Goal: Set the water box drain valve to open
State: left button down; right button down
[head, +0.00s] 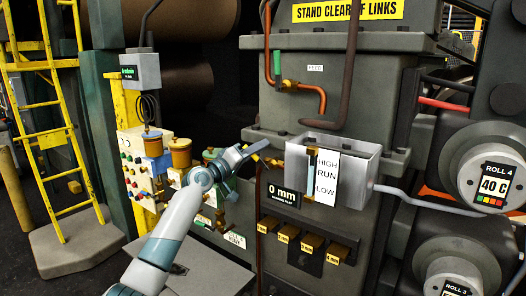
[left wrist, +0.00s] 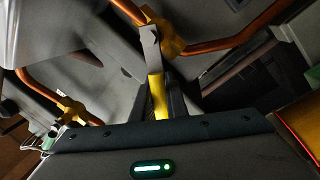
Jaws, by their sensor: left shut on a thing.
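The water box (head: 364,165) is a grey metal box on the front of the machine, with a white HIGH / RUN / LOW scale (head: 327,174) on its face. My left gripper (head: 258,155) is just left of the box, shut on a yellow lever handle (head: 273,161). In the left wrist view the yellow handle (left wrist: 157,95) runs down between my fingers, and its grey lever (left wrist: 150,47) meets a brass valve body (left wrist: 172,43) on a copper pipe. Fingertip contact is small and partly hidden. I cannot read the valve's label. My right gripper is not in view.
Another valve on a copper pipe (head: 289,84) is above left of the box. A brown hanging pipe (head: 348,70) is above it. A button panel (head: 135,175), labelled wedges (head: 310,246) and the roll ends (head: 488,180) stand around. A yellow ladder (head: 40,110) is far left.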

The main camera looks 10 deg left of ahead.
aim_at(254, 156)
pick_arm(q)
jog(key=f+n, duration=0.1)
jog(key=n, duration=0.1)
jog(key=a+f+n+y+p, duration=0.1)
jog(key=n, duration=0.2)
jog(key=f+n+t, duration=0.1)
jog(key=n, duration=0.2)
jog(key=shift+w+a+f+y+p, duration=0.15)
jog(key=shift+w+a+y+p, duration=0.15)
jog(key=shift+w+a+y, duration=0.1)
jog(key=shift+f+n, duration=0.45)
jog(key=shift+n, duration=0.25)
jog(key=c, duration=1.7)
grip_release()
jog(key=shift+c, duration=0.2)
jog(key=shift+s+a, duration=0.1)
jog(key=shift+s, duration=0.05)
